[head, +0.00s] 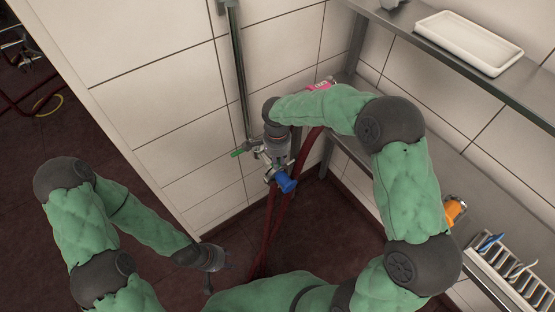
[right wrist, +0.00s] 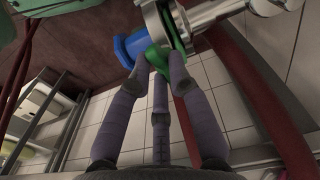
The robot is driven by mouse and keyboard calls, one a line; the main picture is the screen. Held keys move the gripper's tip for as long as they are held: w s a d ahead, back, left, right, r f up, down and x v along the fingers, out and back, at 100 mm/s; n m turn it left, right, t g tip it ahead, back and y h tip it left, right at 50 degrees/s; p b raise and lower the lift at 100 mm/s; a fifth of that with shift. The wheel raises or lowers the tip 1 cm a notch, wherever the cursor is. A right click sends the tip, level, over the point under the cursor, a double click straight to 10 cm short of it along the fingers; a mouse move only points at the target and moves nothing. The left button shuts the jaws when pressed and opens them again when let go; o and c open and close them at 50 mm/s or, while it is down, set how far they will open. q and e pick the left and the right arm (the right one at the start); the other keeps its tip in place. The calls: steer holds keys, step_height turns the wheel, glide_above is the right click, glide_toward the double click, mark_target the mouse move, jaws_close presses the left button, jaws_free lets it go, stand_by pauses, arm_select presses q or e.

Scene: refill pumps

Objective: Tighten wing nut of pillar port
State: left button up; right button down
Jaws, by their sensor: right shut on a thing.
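The green wing nut (right wrist: 158,60) shows in the right wrist view beside a metal clamp (right wrist: 157,22) and a blue fitting (right wrist: 128,48). My right gripper (right wrist: 160,72) is shut on the wing nut, with its fingertips around it. In the head view my right gripper (head: 277,147) points down over the port at the foot of the grey wall pipe (head: 238,75), and its fingertips are hidden. The blue fitting (head: 286,183) hangs just below it. My left gripper (head: 224,262) is low at the left, away from the port; its finger opening is unclear.
A green lever (head: 238,153) sticks out left of the port. Red hoses (head: 276,222) hang below. A steel shelf carries a white tray (head: 468,42); a lower shelf at right holds an orange item (head: 454,210) and a rack (head: 512,272). Tiled walls close the corner.

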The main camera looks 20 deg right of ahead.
steer(key=c, duration=1.1)
jaws_free()
steer(key=shift+c, duration=0.2)
step_height(320, 180, up, 12)
